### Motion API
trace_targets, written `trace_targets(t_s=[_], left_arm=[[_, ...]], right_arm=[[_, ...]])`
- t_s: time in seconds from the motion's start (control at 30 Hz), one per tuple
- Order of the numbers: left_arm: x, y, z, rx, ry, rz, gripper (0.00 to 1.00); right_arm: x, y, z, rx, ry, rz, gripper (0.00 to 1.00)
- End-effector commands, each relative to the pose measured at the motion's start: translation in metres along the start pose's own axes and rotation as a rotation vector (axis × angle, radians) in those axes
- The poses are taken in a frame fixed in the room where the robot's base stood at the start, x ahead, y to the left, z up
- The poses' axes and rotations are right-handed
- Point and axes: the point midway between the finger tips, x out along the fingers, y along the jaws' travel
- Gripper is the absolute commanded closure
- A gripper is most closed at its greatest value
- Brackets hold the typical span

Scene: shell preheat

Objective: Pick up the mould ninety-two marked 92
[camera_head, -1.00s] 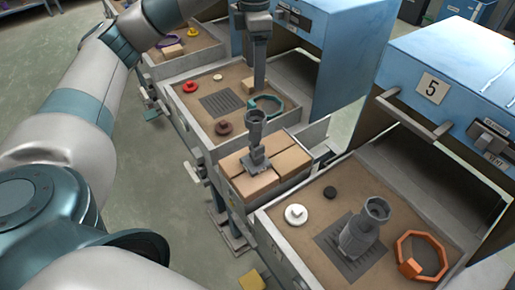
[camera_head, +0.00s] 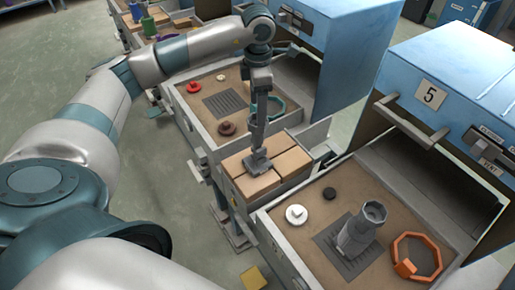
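A grey mould (camera_head: 257,164) with a flat foot stands upright on tan bricks (camera_head: 237,189) between two sand trays. My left gripper (camera_head: 260,118) points straight down over its upper part and hides its cup. The gripper shows nearly edge-on, so I cannot tell whether its fingers are apart or shut on the mould. A second grey mould (camera_head: 357,236) with a cup top stands slightly tilted on a dark grille in the near tray (camera_head: 290,247). I cannot read the number 92 on either mould. My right gripper is out of view.
The near tray also holds a white knob (camera_head: 296,214), a black disc (camera_head: 329,193) and an orange ring (camera_head: 416,256). The middle tray holds a teal ring (camera_head: 276,107), a red knob (camera_head: 193,88) and a brown knob (camera_head: 227,128). Blue furnaces (camera_head: 352,50) stand behind.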

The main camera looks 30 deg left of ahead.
Motion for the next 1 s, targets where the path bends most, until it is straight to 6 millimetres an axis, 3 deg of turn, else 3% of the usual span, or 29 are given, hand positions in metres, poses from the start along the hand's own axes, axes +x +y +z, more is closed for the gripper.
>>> trace_targets(t_s=[0.67,1.0], left_arm=[[0.016,0.000,0.000,0.000,0.001,-0.001,0.30],[0.053,0.002,-0.001,-0.001,0.002,-0.003,0.30]], right_arm=[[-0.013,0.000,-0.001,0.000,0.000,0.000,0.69],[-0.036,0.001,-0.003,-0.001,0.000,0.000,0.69]])
